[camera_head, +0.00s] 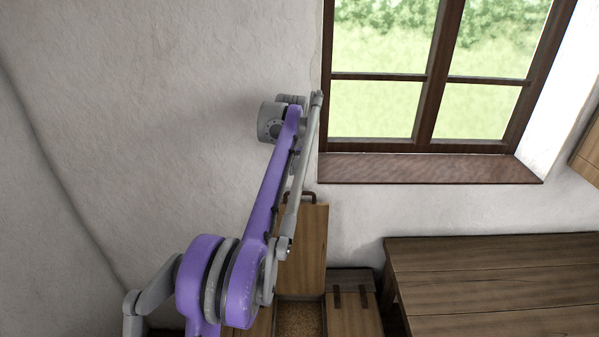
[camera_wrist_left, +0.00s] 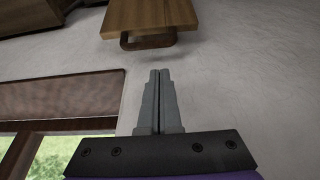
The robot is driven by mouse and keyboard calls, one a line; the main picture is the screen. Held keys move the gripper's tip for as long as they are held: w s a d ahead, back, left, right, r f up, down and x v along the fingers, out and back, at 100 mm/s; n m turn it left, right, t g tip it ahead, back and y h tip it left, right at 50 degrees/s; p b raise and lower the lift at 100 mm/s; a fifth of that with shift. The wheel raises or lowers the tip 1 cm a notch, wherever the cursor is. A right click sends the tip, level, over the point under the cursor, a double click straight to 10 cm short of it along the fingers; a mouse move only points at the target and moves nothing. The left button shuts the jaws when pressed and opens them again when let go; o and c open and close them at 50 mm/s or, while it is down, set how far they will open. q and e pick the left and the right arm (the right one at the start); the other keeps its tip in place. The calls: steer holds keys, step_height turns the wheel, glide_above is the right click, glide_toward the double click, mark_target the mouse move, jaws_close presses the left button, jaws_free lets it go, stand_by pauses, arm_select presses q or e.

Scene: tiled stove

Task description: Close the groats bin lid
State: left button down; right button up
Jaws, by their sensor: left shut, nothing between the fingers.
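The groats bin lid (camera_head: 310,245) stands open and upright against the wall, with a dark handle (camera_head: 312,197) on its top edge. Pale brown groats (camera_head: 299,318) show in the open bin below it. My purple left arm reaches up in front of the bin and hides its left part. In the left wrist view my left gripper (camera_wrist_left: 159,72) is shut and empty, its fingers pointing toward the lid (camera_wrist_left: 155,12) and its handle (camera_wrist_left: 148,41). A gap shows between the fingertips and the handle. In the head view the fingers cannot be made out. My right gripper is not in view.
A neighbouring bin (camera_head: 350,288) with a shut wooden lid stands to the right. A wooden table (camera_head: 490,265) is further right. The window sill (camera_head: 430,169) juts out above, right of my arm. The white wall (camera_head: 150,110) is close behind.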

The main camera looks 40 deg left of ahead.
mark_target(294, 185)
arm_select(q)
steer(key=x, duration=0.8)
steer(key=shift+f, duration=0.2)
steer(key=shift+s+d, duration=0.1)
